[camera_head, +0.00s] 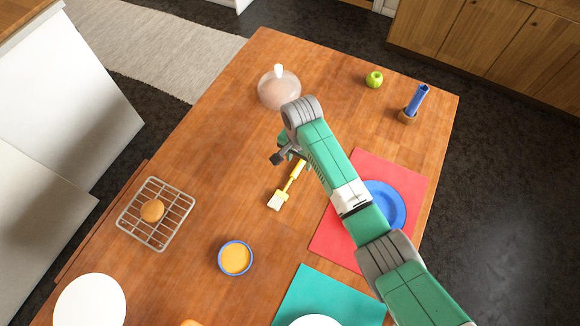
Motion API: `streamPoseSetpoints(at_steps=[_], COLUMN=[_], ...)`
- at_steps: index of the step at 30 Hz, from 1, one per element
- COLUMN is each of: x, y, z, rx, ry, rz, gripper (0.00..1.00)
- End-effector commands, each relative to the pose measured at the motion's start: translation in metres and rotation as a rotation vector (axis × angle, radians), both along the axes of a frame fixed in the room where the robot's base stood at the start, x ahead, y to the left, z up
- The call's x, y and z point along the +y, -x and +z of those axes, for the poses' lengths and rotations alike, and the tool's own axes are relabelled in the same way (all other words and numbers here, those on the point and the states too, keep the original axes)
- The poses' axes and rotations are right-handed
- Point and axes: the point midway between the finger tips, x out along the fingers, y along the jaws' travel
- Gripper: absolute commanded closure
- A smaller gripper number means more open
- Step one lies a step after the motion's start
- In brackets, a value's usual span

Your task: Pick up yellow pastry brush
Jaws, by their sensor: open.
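The yellow pastry brush (287,186) lies on the wooden table (200,170) near its middle. Its pale bristle end points to the lower left and its handle to the upper right. My gripper (284,157) is open, just above and beside the upper end of the handle in the picture. The arm hides part of the gripper and perhaps the tip of the handle. I cannot tell whether the fingers touch the brush.
A blue-rimmed bowl (235,258) and a wire rack (131,214) with a bun (152,211) stand lower left. A clear dome (279,88), green apple (374,79) and blue item in a brown holder (409,116) stand farther back. A blue plate (396,203) sits on a red mat (413,172).

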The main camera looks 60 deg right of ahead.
Motion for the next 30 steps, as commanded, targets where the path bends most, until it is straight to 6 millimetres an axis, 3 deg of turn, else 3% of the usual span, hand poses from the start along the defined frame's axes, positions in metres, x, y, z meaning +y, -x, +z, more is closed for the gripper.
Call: streamPoseSetpoints(at_steps=[9,18,25,30], x=[-0.007,-0.006,-0.006,-0.006], y=[0.000,-0.001,-0.001,-0.001], z=[-0.046,-0.051,-0.051,-0.050], rx=[0.000,-0.003,-0.003,-0.003], ry=[0.001,0.002,0.002,0.002], rz=[0.001,0.002,0.002,0.002], gripper=[0.54,0.54,0.97,1.00])
